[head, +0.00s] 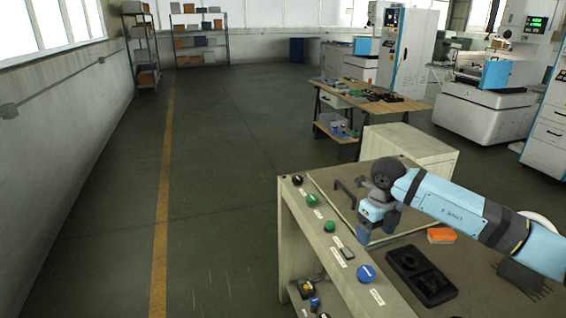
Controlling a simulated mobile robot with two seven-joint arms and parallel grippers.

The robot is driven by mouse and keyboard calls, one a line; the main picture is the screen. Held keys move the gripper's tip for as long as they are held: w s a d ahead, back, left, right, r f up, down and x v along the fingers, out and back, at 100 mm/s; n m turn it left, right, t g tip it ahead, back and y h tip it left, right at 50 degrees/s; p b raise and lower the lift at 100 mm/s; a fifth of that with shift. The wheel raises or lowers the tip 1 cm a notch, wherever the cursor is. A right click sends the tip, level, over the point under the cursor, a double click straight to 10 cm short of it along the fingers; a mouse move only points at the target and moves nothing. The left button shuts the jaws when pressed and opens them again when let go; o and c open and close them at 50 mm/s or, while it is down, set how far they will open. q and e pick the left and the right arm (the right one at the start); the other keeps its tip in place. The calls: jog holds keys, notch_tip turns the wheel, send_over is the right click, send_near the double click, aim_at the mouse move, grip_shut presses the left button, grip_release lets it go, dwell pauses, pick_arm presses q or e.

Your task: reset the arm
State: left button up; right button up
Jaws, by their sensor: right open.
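My right arm (460,205) is light blue with dark joints and reaches in from the right over the near workbench. Its gripper (379,224) points down above the bench top, behind the row of buttons. The gripper is open and I see nothing held in it. The gap between its fingers is small and partly hidden. My left arm and left gripper are not in view.
The near workbench (327,262) carries green buttons (329,227), a blue button (366,273), a black tray (421,276) and an orange block (441,235). A cluttered wooden table (420,104) stands beyond. The floor at left is clear along a yellow line (163,200).

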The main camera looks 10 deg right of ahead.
jog(key=s+a+f+y+p, duration=0.1)
jog(key=s+a+y, duration=0.2)
jog(key=a, duration=0.3)
jog(key=s+a+f+g+y+p, duration=0.1)
jog(key=s+a+f+y, duration=0.1)
jog(key=a+y, duration=0.35)
jog(key=s+a+f+y, duration=0.1)
jog(key=s+a+y, duration=0.15)
jog(key=a, duration=0.55)
jog(key=s+a+r+m+t+y+p, duration=0.35)
jog(key=a+m+t+y, duration=0.45)
jog(key=m, duration=0.3)
jog(key=s+d+f+m+t+h+p, duration=0.1)
jog(key=s+d+f+m+t+h, duration=0.1)
jog(key=s+d+f+m+h, duration=0.3)
jog(key=s+d+f+m+t+h+p, duration=0.2)
jog(key=s+d+f+m+h, duration=0.3)
jog(key=s+f+m+h, duration=0.5)
notch_tip(320, 180, down, 2)
jog(key=s+m, duration=0.1)
jog(key=m, duration=0.8)
jog(key=shift+m+h, duration=0.3)
jog(key=shift+h, duration=0.1)
jog(key=shift+d, duration=0.1)
